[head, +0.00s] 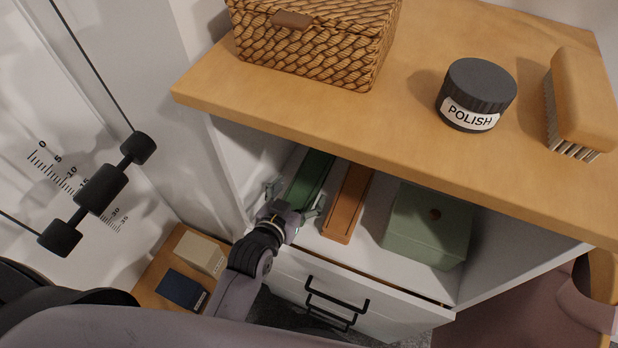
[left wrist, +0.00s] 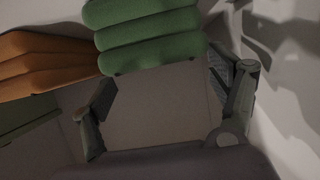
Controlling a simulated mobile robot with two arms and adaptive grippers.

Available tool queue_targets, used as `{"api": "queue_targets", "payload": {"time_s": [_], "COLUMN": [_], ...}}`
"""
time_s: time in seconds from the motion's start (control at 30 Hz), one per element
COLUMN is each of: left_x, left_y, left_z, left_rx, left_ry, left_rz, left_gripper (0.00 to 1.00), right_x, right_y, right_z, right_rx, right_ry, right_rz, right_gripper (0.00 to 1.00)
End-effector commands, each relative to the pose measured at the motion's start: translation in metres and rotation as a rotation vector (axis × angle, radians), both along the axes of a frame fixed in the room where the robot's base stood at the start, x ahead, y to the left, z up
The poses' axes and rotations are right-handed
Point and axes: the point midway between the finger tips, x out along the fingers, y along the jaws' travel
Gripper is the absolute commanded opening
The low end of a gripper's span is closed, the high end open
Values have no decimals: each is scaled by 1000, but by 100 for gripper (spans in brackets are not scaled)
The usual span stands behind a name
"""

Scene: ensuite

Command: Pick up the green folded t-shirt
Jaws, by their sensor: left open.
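The green folded t-shirt (head: 310,178) lies in the open shelf compartment under the wooden top, at its left side. In the left wrist view the green t-shirt (left wrist: 148,38) shows as a stack of rounded folds at the top centre. My left gripper (head: 294,201) is at the compartment's front, open, at the near end of the t-shirt. In the left wrist view my left gripper (left wrist: 165,82) has its fingers spread wide, with nothing held between them. The folds lie ahead of the gap; whether a finger touches them is unclear. My right gripper is not in view.
An orange-brown folded item (head: 348,203) lies just right of the t-shirt, then a green box (head: 428,228). The cabinet's side wall (head: 232,165) is close on the left. The wooden top (head: 330,120) overhangs, carrying a basket (head: 315,45), polish jar (head: 475,95) and brush (head: 582,100).

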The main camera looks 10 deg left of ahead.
Motion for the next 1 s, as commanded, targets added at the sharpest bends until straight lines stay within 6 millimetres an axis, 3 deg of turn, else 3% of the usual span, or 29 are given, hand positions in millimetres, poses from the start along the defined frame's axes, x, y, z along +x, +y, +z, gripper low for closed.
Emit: {"api": "queue_targets", "payload": {"time_s": [0.33, 0.67, 1.0], "left_x": [42, 48, 48], "left_y": [-4, -5, -5], "left_z": [-12, -15, -15], "left_rx": [0, 0, 0], "left_ry": [-1, -1, 0], "left_rz": [1, 1, 1], "left_gripper": [82, 82, 60], "right_x": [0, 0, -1], "right_y": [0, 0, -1], "right_z": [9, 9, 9], "right_rx": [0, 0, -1], "right_ry": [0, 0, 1], "right_rz": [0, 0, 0], "right_gripper": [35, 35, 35]}}
